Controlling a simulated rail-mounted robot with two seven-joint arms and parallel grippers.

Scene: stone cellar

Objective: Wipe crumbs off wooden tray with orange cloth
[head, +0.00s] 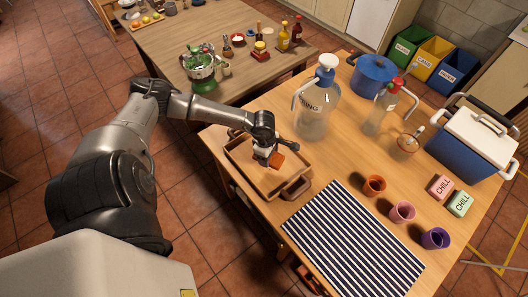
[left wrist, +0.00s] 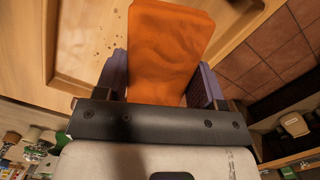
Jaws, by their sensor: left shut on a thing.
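The wooden tray (head: 258,180) lies at the left end of the table in the head view, with a dark handle (head: 297,188) at its near right end. My left gripper (head: 270,158) is over the tray, shut on the orange cloth (head: 277,161). The cloth also fills the middle of the left wrist view (left wrist: 168,48), between the two purple fingers. Small dark crumbs (left wrist: 112,37) lie on the tray floor, left of the cloth in that view. I cannot tell whether the cloth touches the tray. My right gripper is not in view.
A striped mat (head: 352,240) lies right of the tray. Three cups, one of them orange (head: 374,186), stand beyond it. A large glass dispenser (head: 316,108) stands behind the tray. A blue cooler (head: 470,140) is at the far right. A second table (head: 180,50) stands behind.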

